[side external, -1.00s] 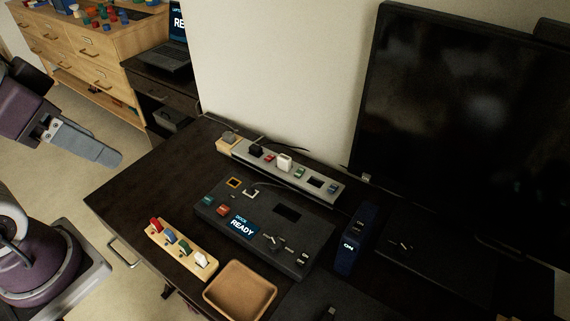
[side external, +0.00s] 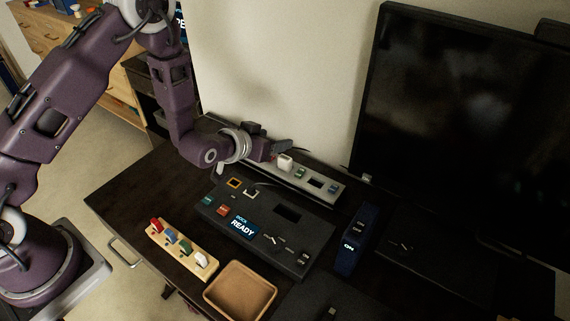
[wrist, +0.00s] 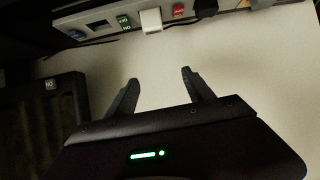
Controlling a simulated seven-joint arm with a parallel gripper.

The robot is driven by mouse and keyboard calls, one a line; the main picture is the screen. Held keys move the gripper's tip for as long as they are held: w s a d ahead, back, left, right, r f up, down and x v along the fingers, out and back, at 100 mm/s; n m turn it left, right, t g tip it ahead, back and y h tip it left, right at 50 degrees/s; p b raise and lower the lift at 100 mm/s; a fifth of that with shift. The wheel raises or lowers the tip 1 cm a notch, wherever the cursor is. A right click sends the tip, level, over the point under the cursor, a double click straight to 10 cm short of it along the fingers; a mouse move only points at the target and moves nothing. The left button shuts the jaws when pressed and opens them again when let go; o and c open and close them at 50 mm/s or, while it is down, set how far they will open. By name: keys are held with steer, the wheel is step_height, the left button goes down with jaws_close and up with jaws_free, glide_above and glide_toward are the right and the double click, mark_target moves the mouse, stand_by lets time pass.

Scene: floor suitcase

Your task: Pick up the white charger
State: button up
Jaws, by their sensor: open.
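The white charger (side external: 285,162) is a small white block that sits upright on the grey power strip (side external: 325,186) at the back of the desk. It also shows in the wrist view (wrist: 151,21), near the top, beyond my fingertips. My gripper (wrist: 159,77) is open with nothing between its fingers. In the side view my gripper (side external: 284,147) is at the back of the desk by the wall, just beside and above the charger. My wrist covers the strip's left part there.
A green plug (side external: 300,173) and a red plug (wrist: 179,10) flank the charger on the strip. In front are the dock (side external: 270,226), a wooden rack (side external: 180,250) with several coloured pieces and a tan tray (side external: 240,291). A large monitor (side external: 460,110) stands at right.

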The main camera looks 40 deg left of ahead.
steer(key=t, duration=0.1)
glide_toward(282, 160)
steer(key=shift+w+d+f+m, duration=0.1)
steer(key=shift+w+f+m, duration=0.05)
steer(key=shift+w+f, duration=0.4)
steer(key=shift+w+d+f+m, duration=0.15)
steer(key=shift+w+f, duration=0.15)
steer(key=shift+w, duration=0.35)
steer(key=shift+w+a+f+t, duration=0.1)
steer(key=shift+w+f+t, duration=0.1)
steer(key=shift+t, duration=0.1)
steer(key=x, duration=0.6)
steer(key=shift+w+a, duration=0.15)
steer(key=shift+w, duration=0.1)
jaws_close()
